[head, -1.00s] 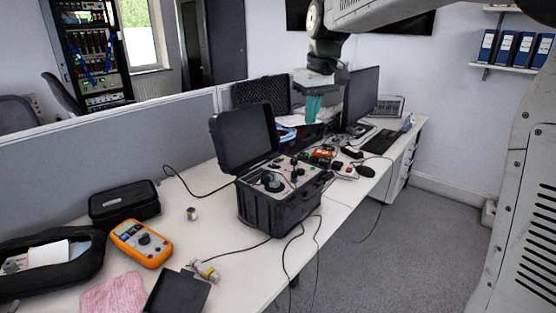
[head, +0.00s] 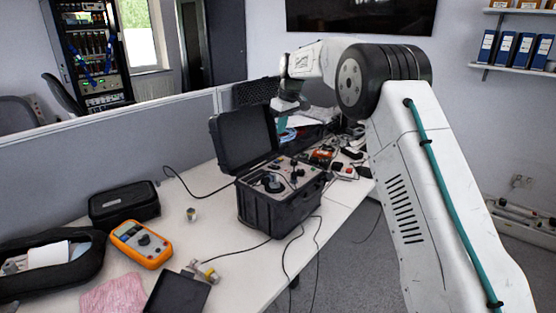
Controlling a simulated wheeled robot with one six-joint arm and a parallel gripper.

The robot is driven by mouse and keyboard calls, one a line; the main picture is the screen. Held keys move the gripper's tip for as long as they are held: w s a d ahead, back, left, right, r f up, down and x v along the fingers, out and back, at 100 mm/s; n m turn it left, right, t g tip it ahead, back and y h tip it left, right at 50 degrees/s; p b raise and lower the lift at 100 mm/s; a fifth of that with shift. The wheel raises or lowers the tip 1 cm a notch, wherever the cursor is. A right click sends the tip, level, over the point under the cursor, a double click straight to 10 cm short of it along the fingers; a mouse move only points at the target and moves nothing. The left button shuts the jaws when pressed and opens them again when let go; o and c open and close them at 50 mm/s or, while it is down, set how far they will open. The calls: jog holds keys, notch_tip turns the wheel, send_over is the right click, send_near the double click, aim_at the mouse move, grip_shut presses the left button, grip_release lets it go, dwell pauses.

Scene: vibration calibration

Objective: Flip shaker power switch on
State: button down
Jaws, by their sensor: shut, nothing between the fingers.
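The shaker (head: 280,205) is a black hard case on the desk with its lid (head: 243,138) standing open. Its top panel (head: 288,173) carries a dark round part and several small controls. I cannot tell which control is the power switch, or its position. My gripper (head: 283,123) has teal fingers and is shut and empty. It is above the desk, at the right edge of the open lid as seen in the head view, apart from the panel. The fingertips are small and partly hidden.
An orange meter (head: 141,243), a black pouch (head: 124,202), a small metal cylinder (head: 191,214) and a pink cloth (head: 114,297) lie on the left of the desk (head: 215,240). Cables hang over its front edge. Electronics clutter the desk behind the shaker.

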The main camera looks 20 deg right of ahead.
aim_at(276, 166)
jog(key=x, duration=0.8)
jog(key=s+x, duration=0.1)
jog(key=x, duration=0.3)
jog(key=shift+w+d+f, duration=0.1)
jog(key=shift+d+f, duration=0.2)
jog(key=shift+f, duration=0.7)
